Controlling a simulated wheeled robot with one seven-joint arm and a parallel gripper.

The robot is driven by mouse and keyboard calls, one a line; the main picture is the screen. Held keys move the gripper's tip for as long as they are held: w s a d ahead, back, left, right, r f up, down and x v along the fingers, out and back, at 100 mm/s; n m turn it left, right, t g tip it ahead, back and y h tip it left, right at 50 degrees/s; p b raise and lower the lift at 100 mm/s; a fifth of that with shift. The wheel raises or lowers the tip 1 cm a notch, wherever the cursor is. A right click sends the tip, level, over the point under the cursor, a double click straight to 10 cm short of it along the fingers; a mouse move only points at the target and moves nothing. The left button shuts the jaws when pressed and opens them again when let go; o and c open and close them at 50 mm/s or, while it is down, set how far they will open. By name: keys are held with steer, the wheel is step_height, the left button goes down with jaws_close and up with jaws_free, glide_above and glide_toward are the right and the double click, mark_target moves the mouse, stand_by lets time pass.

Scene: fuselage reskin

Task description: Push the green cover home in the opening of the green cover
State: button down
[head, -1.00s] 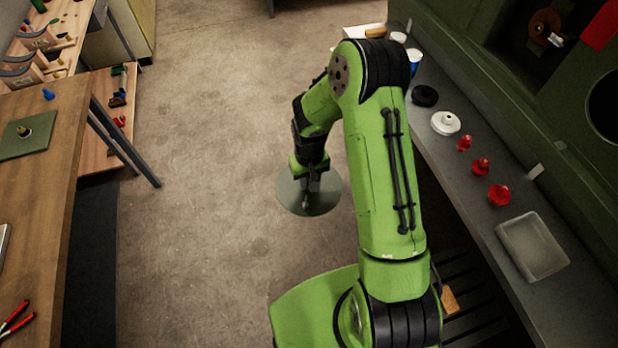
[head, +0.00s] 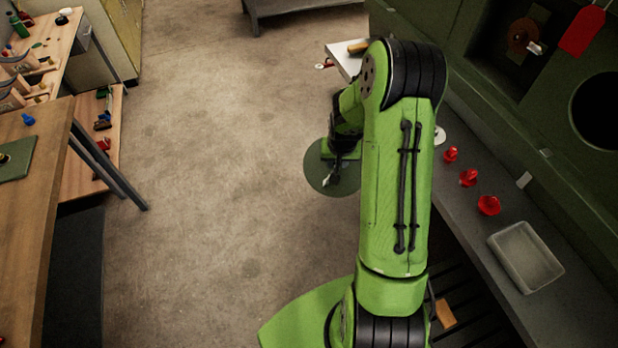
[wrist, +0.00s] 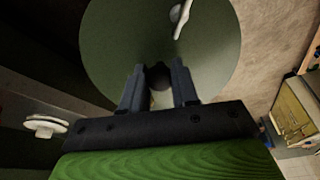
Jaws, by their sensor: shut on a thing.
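The green cover (head: 326,180) is a flat round disc. It hangs over the open floor, left of my arm. My gripper (head: 339,160) is shut on a small dark grip at the cover's middle. In the wrist view the cover (wrist: 120,45) fills the upper middle, and the fingers of my gripper (wrist: 158,85) close around the dark grip. A pale lever-like part (wrist: 181,17) shows on its face. A dark round opening (head: 603,112) shows in the green wall (head: 490,90) at the right, well apart from the cover.
A grey ledge (head: 465,215) runs below the wall, with red knobs (head: 468,178) and an empty pale tray (head: 525,257). A red tag (head: 585,30) hangs beside a square recess (head: 520,38). A wooden bench (head: 35,215) stands at left. Floor between is clear.

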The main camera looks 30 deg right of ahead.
steer(key=s+d+r+m+h+b, duration=0.1)
steer(key=s+d+r+m+h, duration=0.25)
steer(key=d, duration=0.45)
steer(key=s+d+r+m+t+h+b, duration=0.1)
steer(key=s+d+r+m+h, duration=0.15)
steer(key=s+d+r, duration=0.35)
steer(key=s+d+r+m+h, duration=0.1)
steer(key=d+r+m+h, duration=0.25)
steer(key=d, duration=0.55)
steer(key=s+d+r+m+g+h+b, duration=0.1)
steer(key=s+d+r+m+g+h, duration=0.1)
steer(key=s+r, duration=0.5)
steer(key=s+d+r+m+g+h+b, duration=0.1)
steer(key=s+d+r+h, duration=0.4)
steer(key=s, duration=0.7)
step_height(320, 180, up, 3)
steer(key=d+m+g, duration=0.1)
steer(key=g, duration=0.1)
steer(key=shift+g, duration=0.3)
steer(key=shift+s+f+m+b, duration=0.15)
steer(key=shift+f+m+b, duration=0.1)
steer(key=shift+b, duration=0.45)
steer(key=shift+s+d+p, duration=0.15)
steer(key=shift+d+p, duration=0.65)
steer(key=shift+d, duration=1.65)
